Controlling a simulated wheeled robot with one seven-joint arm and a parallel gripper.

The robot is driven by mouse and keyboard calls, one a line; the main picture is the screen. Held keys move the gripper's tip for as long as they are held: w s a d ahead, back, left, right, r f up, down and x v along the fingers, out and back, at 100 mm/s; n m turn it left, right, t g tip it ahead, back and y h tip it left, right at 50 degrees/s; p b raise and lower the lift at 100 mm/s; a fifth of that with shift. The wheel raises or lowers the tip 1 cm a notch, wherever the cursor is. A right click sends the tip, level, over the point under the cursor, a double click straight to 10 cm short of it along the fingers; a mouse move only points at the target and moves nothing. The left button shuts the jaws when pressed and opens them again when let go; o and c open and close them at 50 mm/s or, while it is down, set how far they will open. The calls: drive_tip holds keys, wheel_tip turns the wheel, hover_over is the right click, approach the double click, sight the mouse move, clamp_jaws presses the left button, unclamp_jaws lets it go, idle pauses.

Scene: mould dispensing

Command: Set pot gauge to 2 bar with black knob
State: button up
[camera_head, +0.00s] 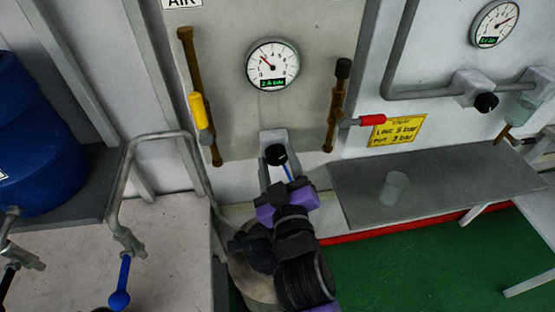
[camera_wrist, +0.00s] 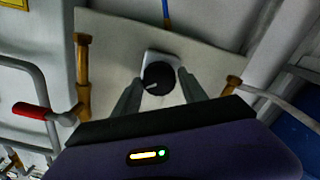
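The round white gauge (camera_head: 272,65) on the grey panel shows a green digital readout that looks like 2.6 bar, with its needle pointing up and left. The black knob (camera_head: 275,154) sits on a pale mount below this gauge. In the wrist view the knob (camera_wrist: 158,76) has a white index mark on its lower left. My gripper (camera_wrist: 160,82) has one finger on each side of the knob, with what looks like a narrow gap on both sides. In the head view my gripper (camera_head: 287,182) is just below the knob; its fingertips are hard to make out.
Brown pipes with a yellow handle (camera_head: 201,110) and a red handle (camera_head: 371,121) flank the panel. A second gauge (camera_head: 494,24) and knob (camera_head: 486,103) are at right. A clear cup (camera_head: 394,187) stands on the grey shelf (camera_head: 450,195).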

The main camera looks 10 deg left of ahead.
drive_tip(key=shift+o, duration=1)
drive_tip(key=b+v, duration=0.1)
drive_tip(key=v, duration=0.6)
drive_tip(key=shift+s+b, duration=0.4)
drive_tip(key=shift+d, duration=0.1)
